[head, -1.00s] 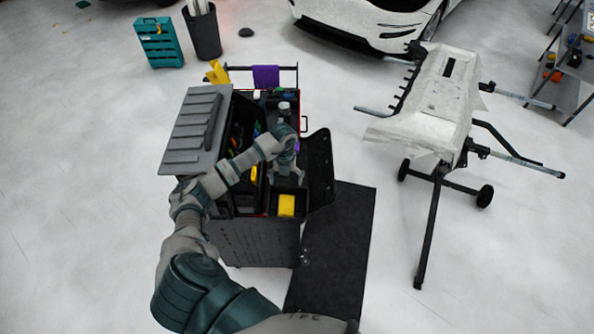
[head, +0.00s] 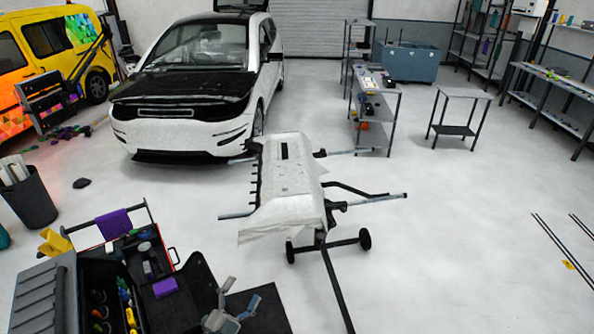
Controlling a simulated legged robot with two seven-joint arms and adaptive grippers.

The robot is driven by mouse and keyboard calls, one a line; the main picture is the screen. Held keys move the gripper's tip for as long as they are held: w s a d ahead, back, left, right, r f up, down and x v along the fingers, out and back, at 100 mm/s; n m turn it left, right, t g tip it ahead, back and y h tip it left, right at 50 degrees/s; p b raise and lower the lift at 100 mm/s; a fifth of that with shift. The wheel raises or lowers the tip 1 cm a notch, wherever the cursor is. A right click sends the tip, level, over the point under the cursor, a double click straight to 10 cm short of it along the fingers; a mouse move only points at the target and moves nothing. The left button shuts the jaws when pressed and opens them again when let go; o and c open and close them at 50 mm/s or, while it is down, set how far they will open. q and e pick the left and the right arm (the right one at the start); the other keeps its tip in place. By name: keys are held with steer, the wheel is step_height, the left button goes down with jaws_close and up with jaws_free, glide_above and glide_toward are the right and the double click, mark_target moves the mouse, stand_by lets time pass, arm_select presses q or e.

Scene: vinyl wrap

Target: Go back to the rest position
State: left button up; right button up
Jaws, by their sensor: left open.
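My left gripper (head: 241,294) is at the bottom edge of the head view, with its fingers spread and nothing between them. It shows in front of the dark floor mat, just right of the open tool cart (head: 70,290). Most of my left arm is out of the picture. My right gripper is not in view.
The cart holds tools, a purple block (head: 165,287) and a purple cloth (head: 114,224) on its rail. A wheeled stand with a white wrapped panel (head: 290,180) is at the middle. A white car (head: 190,90), a yellow van and shelves stand behind.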

arm_select(q)
steer(key=s+a+f+n+g+y, duration=0.5)
steer(key=s+a+f+n+y, duration=0.2)
steer(key=a+f+n+y, duration=0.45)
steer(key=s+d+f+n+g+h, duration=0.1)
steer(key=s+d+f+n+g, duration=0.15)
steer(key=s+f+g, duration=0.5)
steer(key=s+d+f+n+g+h, duration=0.1)
steer(key=s+d+f+g, duration=0.2)
steer(key=s, duration=0.8)
steer(key=s+f+g+b, duration=0.1)
steer(key=s+f+b, duration=0.15)
steer(key=f, duration=1.35)
steer(key=s+f+b, duration=0.1)
steer(key=f+b, duration=0.2)
steer(key=f, duration=1.4)
steer(key=s+a+f+b, duration=0.1)
steer(key=s+f+b, duration=0.1)
steer(key=s+f, duration=0.6)
steer(key=s+a+f+g+b, duration=0.1)
steer(key=s+a+f, duration=0.1)
steer(key=s+f, duration=0.7)
step_height(320, 180, down, 3)
steer(key=shift+a+r+m+b, duration=0.15)
steer(key=shift+a+m+b, duration=0.1)
steer(key=shift+m+b, duration=0.15)
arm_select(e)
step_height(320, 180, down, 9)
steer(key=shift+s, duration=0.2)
